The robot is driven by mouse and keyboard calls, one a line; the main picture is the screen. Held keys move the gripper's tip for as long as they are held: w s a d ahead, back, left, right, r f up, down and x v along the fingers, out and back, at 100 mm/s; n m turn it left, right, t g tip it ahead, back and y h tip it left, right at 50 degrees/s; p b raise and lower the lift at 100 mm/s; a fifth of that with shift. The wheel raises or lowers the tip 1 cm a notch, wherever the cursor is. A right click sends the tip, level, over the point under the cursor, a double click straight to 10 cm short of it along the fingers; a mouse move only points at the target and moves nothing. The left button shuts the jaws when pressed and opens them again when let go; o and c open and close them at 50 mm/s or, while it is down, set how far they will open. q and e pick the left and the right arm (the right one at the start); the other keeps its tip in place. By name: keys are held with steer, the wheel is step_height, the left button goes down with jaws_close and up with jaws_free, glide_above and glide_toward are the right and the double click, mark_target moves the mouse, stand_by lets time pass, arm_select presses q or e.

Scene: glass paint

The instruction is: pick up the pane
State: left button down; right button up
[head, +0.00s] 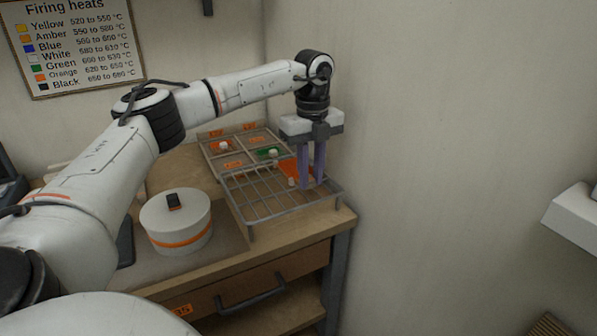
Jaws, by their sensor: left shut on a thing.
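My left gripper (312,184) points straight down at the right end of a wire rack (258,206) on the wooden bench. Its two purple fingers are shut on an orange-red pane (287,166), which shows beside and between them. The exact grip point is hidden by the fingers. A small white knob shows just left of the fingertips. I cannot tell whether the pane is clear of the rack. A green pane (264,154) with a white knob and another orange-red pane (215,148) with a white knob lie in the tray (204,157) behind. My right gripper is not in view.
A round white pot (176,229) with an orange band and dark-handled lid stands left of the rack. The bench (290,232) has a drawer with a dark handle below. A wall rises close behind and right of the rack. A firing-heats chart (75,48) hangs at left.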

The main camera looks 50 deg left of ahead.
arm_select(q)
steer(key=shift+r, duration=0.1)
step_height(320, 180, up, 13)
steer(key=p, duration=0.3)
stand_by(0.5)
